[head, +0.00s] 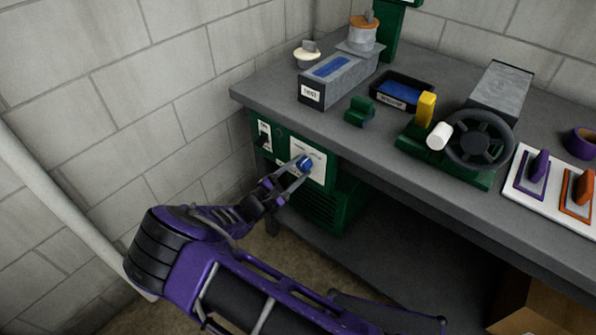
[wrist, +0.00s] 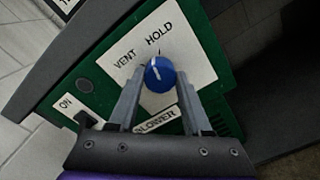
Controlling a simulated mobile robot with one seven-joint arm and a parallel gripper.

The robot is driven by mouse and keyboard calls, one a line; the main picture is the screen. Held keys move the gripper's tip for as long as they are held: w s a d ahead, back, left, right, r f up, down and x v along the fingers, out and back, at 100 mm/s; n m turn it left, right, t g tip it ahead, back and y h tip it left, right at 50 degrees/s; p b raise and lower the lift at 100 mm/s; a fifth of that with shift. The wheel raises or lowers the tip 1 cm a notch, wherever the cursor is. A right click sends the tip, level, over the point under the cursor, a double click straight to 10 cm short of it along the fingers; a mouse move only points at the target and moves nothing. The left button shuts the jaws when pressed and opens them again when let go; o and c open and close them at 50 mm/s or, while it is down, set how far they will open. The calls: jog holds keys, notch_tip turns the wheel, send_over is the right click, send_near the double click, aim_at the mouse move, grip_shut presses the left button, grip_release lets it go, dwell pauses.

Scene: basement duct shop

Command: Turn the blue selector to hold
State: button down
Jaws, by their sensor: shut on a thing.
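The blue selector (wrist: 160,76) is a round knob with a white pointer line on a white plate (wrist: 198,58) of the green blower panel (wrist: 112,78). The plate reads VENT to the knob's upper left and HOLD above it. The pointer line points up and slightly left, between the two words and nearer HOLD. My gripper (wrist: 158,88) has a finger on each side of the knob and is shut on it. In the head view the knob (head: 305,162) shows at the tips of my gripper (head: 298,168), on the panel under the bench.
A black switch (wrist: 86,119) marked ON sits left of the plate. The bench top (head: 262,90) overhangs the panel. On it stand a grey bin (head: 345,78), a black tray (head: 426,100) and a handwheel (head: 480,140). A pale pipe (head: 60,205) runs along the left wall.

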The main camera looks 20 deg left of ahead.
jog(key=shift+f+m+b, duration=0.15)
jog(key=shift+m+b, duration=0.3)
jog(key=shift+m, duration=1.65)
jog(key=shift+a, duration=0.1)
jog(key=shift+c, duration=1.7)
grip_release()
jog(key=shift+w, duration=0.1)
jog(key=v, duration=1.7)
jog(key=shift+s+p, duration=0.25)
jog(key=shift+p, duration=0.05)
